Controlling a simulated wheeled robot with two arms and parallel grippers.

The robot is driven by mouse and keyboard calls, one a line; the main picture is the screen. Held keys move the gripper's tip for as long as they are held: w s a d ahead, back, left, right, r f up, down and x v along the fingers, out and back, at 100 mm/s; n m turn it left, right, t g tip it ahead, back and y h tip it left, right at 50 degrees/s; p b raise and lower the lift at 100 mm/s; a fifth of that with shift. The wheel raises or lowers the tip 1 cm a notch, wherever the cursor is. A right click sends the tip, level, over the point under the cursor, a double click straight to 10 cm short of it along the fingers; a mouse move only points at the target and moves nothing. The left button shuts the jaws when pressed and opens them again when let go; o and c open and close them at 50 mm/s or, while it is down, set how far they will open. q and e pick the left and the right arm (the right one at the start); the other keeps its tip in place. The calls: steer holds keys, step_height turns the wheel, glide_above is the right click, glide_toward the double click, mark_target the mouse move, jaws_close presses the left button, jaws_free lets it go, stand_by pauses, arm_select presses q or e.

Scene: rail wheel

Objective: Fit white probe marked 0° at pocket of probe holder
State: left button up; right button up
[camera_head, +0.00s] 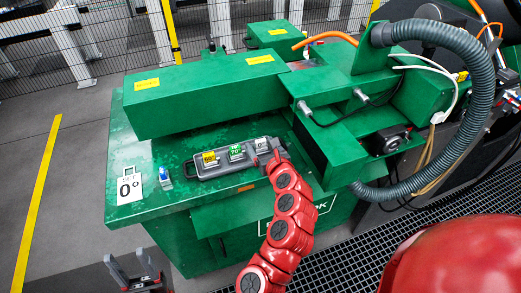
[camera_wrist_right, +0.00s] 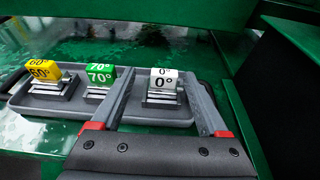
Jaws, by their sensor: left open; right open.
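The white probe marked 0° (camera_wrist_right: 163,79) stands upright at the right end of a grey tray, on a stepped metal base. It also shows in the head view (camera_head: 261,145). My right gripper (camera_wrist_right: 157,84) is open, with one finger on each side of the white probe in the picture; I cannot tell whether they touch it. In the head view my right gripper (camera_head: 268,157) is at the tray's right end. My left gripper (camera_head: 131,272) is open and empty at the bottom left, away from the bench. I cannot make out the probe holder's pocket for certain.
The grey tray (camera_head: 225,167) also holds a yellow 60° probe (camera_head: 209,158) and a green 70° probe (camera_head: 236,152). A SET 0° sign (camera_head: 129,188) and a small blue-and-white item (camera_head: 165,178) lie left of it. A green machine body (camera_head: 205,92) rises behind.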

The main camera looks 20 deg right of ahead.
mark_target(261, 141)
steer(key=shift+w, duration=0.45)
steer(key=x, duration=0.3)
steer(key=shift+w+d+r+p, duration=0.1)
steer(key=shift+w+d+p, duration=0.1)
steer(key=shift+p, duration=0.15)
steer(key=shift+w+f, duration=0.25)
steer(key=shift+w, duration=0.25)
jaws_close()
